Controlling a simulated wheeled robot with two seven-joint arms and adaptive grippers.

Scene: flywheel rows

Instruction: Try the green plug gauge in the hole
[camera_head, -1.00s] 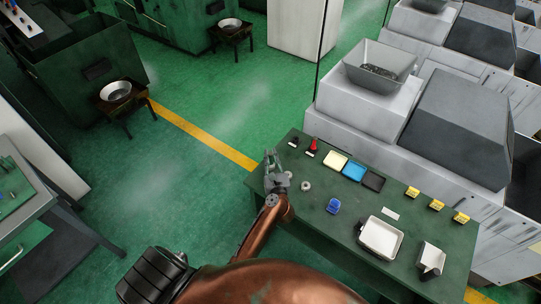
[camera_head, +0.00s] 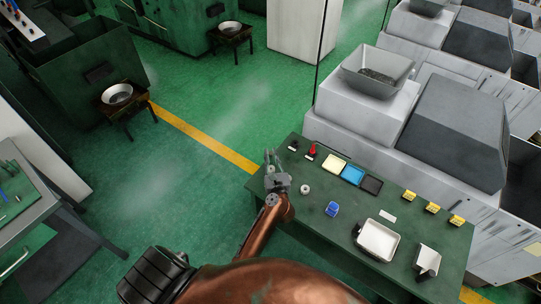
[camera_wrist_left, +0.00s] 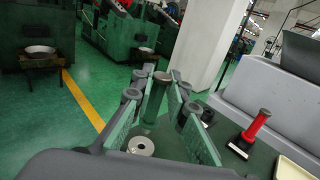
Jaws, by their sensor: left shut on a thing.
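My left gripper (camera_head: 271,163) is over the left end of the green bench, shut on the green plug gauge. In the left wrist view the green plug gauge (camera_wrist_left: 154,100) stands between the two fingers, with a brownish top end; its lower end is hard to make out. A round metal ring (camera_head: 305,190) with a hole lies on the bench, just right of the gripper. It also shows in the left wrist view (camera_wrist_left: 140,146), below the fingers, apart from the gauge. My right gripper is not in view.
A red gauge (camera_head: 312,150) stands in a holder behind, beside a dark holder (camera_head: 294,146). Yellow, blue and black tiles (camera_head: 353,174) lie to the right. A blue object (camera_head: 332,209), a white tray (camera_head: 379,240) and a white box (camera_head: 428,259) are farther right. A grey machine borders the back.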

